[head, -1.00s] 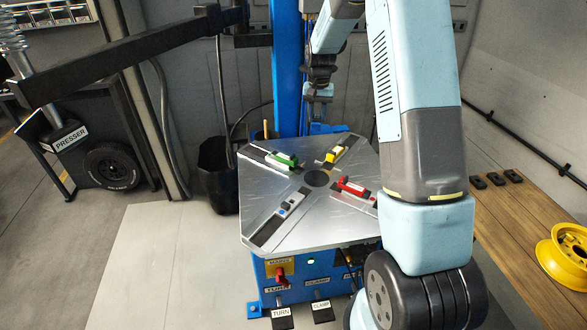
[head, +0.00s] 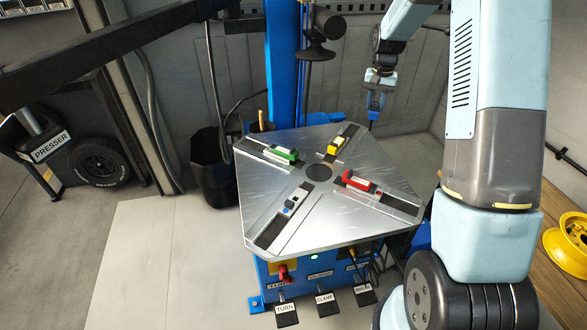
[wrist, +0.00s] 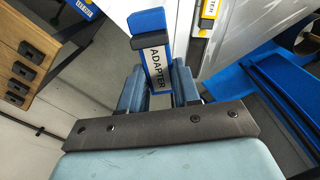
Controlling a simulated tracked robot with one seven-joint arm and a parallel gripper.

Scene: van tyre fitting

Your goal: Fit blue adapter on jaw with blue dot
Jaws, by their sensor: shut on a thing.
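The blue adapter (wrist: 157,68), with a white ADAPTER label, is between the two fingers of my gripper (wrist: 158,90) in the wrist view. My gripper (head: 377,88) is shut on it. In the head view the blue adapter (head: 376,104) hangs below the gripper, past the far right edge of the metal turntable (head: 345,222) and apart from it. The jaw with the blue dot (head: 297,199) is at the turntable's near left and is bare. The other jaws carry green (head: 284,154), yellow (head: 338,144) and red (head: 357,181) adapters.
Pedals (head: 324,303) stand at the turntable's front foot. A dark bin (head: 212,170) is at its left. A dark hanging post tool (head: 318,45) is behind the table. A wooden bench with a yellow rim (head: 567,246) is at the right. The space above the turntable is clear.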

